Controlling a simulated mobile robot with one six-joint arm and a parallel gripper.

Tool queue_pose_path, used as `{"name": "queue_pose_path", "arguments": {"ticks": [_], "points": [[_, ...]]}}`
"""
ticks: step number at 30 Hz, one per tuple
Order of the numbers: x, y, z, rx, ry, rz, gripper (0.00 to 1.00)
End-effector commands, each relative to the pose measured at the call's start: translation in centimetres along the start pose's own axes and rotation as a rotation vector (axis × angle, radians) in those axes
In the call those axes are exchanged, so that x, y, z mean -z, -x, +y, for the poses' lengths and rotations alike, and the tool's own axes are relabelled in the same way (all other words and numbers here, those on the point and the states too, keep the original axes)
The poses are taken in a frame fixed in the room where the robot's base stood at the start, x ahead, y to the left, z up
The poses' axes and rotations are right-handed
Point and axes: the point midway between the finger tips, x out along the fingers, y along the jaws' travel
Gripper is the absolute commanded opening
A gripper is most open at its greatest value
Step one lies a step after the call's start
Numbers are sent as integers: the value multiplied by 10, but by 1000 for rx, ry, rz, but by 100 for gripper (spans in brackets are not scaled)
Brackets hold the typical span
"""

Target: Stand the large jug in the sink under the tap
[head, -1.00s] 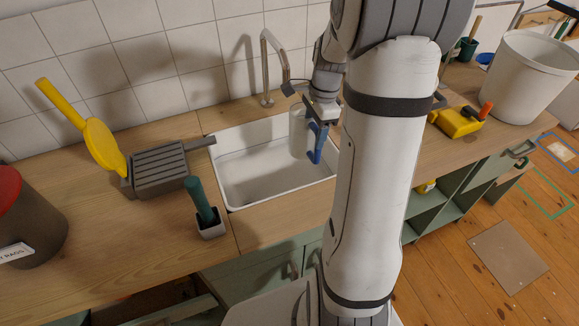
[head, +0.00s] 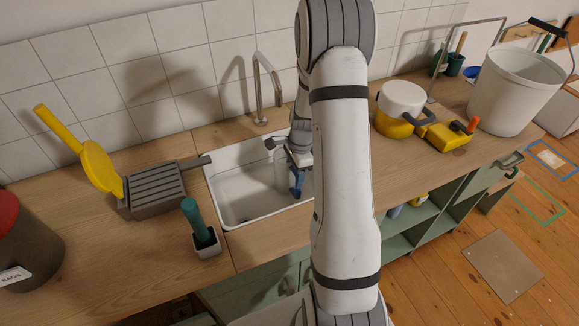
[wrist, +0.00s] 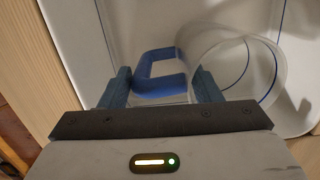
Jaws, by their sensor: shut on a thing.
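The large jug (head: 281,170) is whitish and see-through with a blue handle (head: 297,183). It is upright, at least partly inside the white sink (head: 233,211), toward its right side. The wrist view shows the jug's round open rim (wrist: 242,42) and its handle (wrist: 160,72). My gripper (wrist: 162,88) is shut on the handle, one finger on each side; in the head view my gripper (head: 297,158) is partly hidden by my arm. The metal tap (head: 262,85) stands behind the sink, its spout above and left of the jug. I cannot tell whether the jug's base touches the sink floor.
Left of the sink are a grey ribbed rack (head: 152,190), a yellow paddle-like tool (head: 99,168) and a green-handled brush in a holder (head: 205,243). Right are a white-and-yellow pot (head: 398,105), a yellow tool (head: 447,136) and a white bucket (head: 512,90). The sink's left half is free.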

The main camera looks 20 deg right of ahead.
Motion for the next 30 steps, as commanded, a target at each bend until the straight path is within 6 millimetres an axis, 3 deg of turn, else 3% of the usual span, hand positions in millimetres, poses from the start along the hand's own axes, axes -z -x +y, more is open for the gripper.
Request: {"name": "queue_pose_path", "arguments": {"ticks": [6, 10, 19, 20, 27, 30], "points": [[-11, -1, -32, -1, 1, 0, 15], [-8, -11, -30, 0, -1, 0, 15], [-8, -14, -30, 1, 0, 0, 15], [-8, -14, -30, 1, -1, 0, 58], [-7, -14, -30, 1, -1, 0, 78], [-7, -14, -30, 1, -1, 0, 80]]}}
